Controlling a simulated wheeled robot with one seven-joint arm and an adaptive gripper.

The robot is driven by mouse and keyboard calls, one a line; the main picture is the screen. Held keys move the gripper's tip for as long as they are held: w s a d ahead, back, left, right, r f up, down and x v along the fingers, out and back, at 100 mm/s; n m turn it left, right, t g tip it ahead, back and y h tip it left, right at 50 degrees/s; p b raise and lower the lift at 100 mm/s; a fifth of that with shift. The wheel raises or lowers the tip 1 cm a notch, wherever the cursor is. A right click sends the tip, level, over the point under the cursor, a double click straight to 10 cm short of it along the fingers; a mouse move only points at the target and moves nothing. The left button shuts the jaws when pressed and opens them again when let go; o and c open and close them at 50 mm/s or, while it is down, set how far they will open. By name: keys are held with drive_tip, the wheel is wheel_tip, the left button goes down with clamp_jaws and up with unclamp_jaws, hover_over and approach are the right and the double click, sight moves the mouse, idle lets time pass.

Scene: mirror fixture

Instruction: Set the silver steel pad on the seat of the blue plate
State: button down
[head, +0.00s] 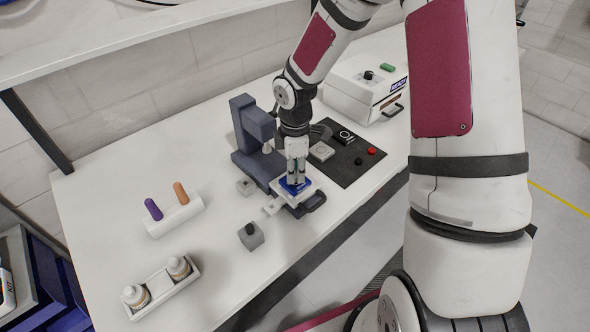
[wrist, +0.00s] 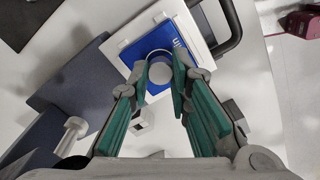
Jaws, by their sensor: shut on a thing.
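The blue plate (head: 287,187) lies on a white square block at the front of the dark blue fixture. In the wrist view the blue plate (wrist: 138,49) shows around and beyond my fingertips. My gripper (head: 297,177) points down over the plate. Its green-padded fingers (wrist: 164,75) are shut on the silver steel pad (wrist: 160,71), a round grey disc seen between the tips. The pad is over the blue plate and hides the part beneath it, so I cannot tell whether it touches the plate. The fingers hide the pad in the head view.
The dark blue upright fixture (head: 252,127) stands close behind my gripper. A black handle (head: 314,201) is at the block's front. A grey block with a black knob (head: 250,236), a rack with purple and orange pegs (head: 175,215) and a bottle tray (head: 160,289) stand left.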

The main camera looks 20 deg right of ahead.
drive_tip(key=shift+f, duration=0.4)
drive_tip(key=c, duration=1.4)
unclamp_jaws()
drive_tip(key=s+r+m+t+h, duration=0.1)
drive_tip(key=s+r+m, duration=0.25)
drive_tip(key=r, duration=0.85)
drive_tip(key=s+r+m+t+h, duration=0.1)
drive_tip(key=s+r+m, duration=0.3)
drive_tip(key=r, duration=0.8)
drive_tip(key=s+r+m+t+y, duration=0.1)
drive_tip(key=s+r+m, duration=0.2)
drive_tip(key=s, duration=0.3)
drive_tip(key=s+a+r+m+t+y, duration=0.1)
drive_tip(key=s+r+m+t, duration=0.1)
drive_tip(key=s, duration=0.5)
drive_tip(key=r+m, duration=0.1)
drive_tip(key=m, duration=0.1)
drive_tip(key=shift+s+a+m+t+b, duration=0.25)
drive_tip(key=shift+a+m+t+b, duration=0.05)
drive_tip(key=shift+m+b, duration=0.1)
